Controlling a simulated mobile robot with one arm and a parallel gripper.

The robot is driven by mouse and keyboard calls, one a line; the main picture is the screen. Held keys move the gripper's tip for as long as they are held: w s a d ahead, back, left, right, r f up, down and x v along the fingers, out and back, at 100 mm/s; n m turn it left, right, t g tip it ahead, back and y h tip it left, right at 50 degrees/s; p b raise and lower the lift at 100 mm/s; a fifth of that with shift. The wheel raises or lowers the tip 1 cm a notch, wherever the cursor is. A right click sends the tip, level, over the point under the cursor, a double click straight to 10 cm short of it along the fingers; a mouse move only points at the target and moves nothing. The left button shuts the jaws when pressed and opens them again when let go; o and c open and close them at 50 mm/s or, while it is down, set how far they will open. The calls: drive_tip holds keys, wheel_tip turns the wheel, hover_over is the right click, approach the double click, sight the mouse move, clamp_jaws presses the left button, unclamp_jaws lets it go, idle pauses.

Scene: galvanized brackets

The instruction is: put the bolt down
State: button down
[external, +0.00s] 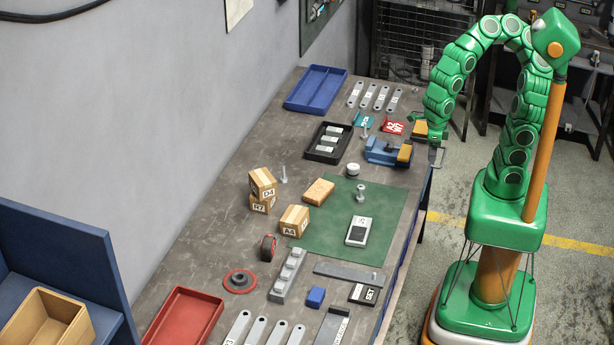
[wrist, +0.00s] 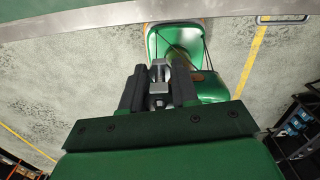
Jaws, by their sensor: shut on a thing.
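My gripper (external: 436,157) is at the right edge of the workbench (external: 225,210), near the blue vise. In the wrist view my gripper (wrist: 158,84) has its two dark fingers shut on a grey metal bolt (wrist: 158,88). The floor and my base show behind it, and the bench edge (wrist: 75,21) crosses the top. The held bolt cannot be made out in the external view. Other bolts stand upright on the bench: one on the green mat (external: 361,192), one near the wooden blocks (external: 283,174), one by the teal tag (external: 364,131).
The blue vise (external: 387,151) stands closest to my gripper. A black tray (external: 311,153) with grey parts and a blue divided tray (external: 315,90) lie farther back. The green mat (external: 310,235) carries a white meter (external: 359,231) and has bare room around it. Wooden blocks (external: 262,183) are stacked beside it.

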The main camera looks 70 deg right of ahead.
drive_tip(key=shift+a, duration=0.1)
drive_tip(key=w+a, duration=0.1)
hover_over(358, 229)
drive_tip(key=s+d, duration=0.1)
wheel_tip(358, 229, down, 6)
drive_tip(key=shift+f, duration=0.1)
drive_tip(key=shift+w+a+f, duration=0.2)
drive_tip(key=shift+w+f, duration=0.05)
drive_tip(key=shift+f, duration=0.15)
drive_tip(key=shift+w+a+f, duration=0.2)
drive_tip(key=shift+f, duration=0.2)
drive_tip(key=shift+w+a+f, duration=0.1)
drive_tip(key=shift+f, duration=1.45)
drive_tip(key=shift+f, duration=0.15)
